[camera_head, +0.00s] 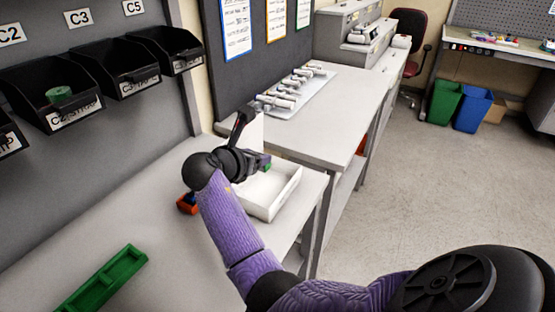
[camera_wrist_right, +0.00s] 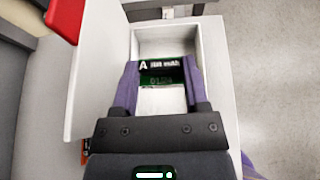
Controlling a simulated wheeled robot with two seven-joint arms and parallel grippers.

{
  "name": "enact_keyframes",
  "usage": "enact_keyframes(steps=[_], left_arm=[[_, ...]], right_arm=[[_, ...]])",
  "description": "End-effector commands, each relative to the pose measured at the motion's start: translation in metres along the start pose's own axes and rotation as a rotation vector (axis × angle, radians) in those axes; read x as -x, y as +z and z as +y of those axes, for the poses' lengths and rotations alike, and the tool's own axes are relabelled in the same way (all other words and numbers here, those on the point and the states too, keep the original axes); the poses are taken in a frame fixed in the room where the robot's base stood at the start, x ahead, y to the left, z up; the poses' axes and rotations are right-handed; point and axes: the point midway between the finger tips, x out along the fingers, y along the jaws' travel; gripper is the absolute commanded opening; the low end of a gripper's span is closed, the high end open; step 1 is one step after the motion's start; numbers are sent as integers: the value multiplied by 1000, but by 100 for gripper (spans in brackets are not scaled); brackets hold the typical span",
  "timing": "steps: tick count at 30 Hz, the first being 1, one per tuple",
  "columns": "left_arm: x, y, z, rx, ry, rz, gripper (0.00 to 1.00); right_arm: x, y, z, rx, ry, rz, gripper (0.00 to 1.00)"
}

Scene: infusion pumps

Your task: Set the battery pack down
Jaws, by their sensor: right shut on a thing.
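The battery pack (camera_wrist_right: 160,68), dark with a green printed label, is between the two fingers of my right gripper (camera_wrist_right: 157,82), which is shut on it. In the head view only a small green part of the pack (camera_head: 267,166) shows beside my right gripper (camera_head: 258,163). The pack is over the open white box (camera_head: 284,202) on the near table; in the wrist view the box walls (camera_wrist_right: 208,45) surround it on the far and right sides. I cannot tell whether the pack touches the box floor. My left gripper is not in view.
A white upright panel (camera_head: 251,131) stands behind the box. A green tray (camera_head: 108,280) is on the table at the front left. Black bins (camera_head: 50,85) hang on the wall.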

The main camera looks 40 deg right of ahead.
Motion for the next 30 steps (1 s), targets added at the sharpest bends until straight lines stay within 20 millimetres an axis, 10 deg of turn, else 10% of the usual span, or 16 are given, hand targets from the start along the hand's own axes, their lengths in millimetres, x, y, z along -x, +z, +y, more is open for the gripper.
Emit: enact_keyframes(steps=[13,23,24,30], left_arm=[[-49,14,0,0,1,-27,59],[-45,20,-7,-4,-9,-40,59],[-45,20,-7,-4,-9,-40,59],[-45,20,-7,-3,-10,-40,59]], right_arm=[[-42,-90,0,4,-1,4,0],[-42,-89,0,2,1,1,0],[-43,-90,0,1,1,2,62],[-43,-90,0,1,1,2,93]])
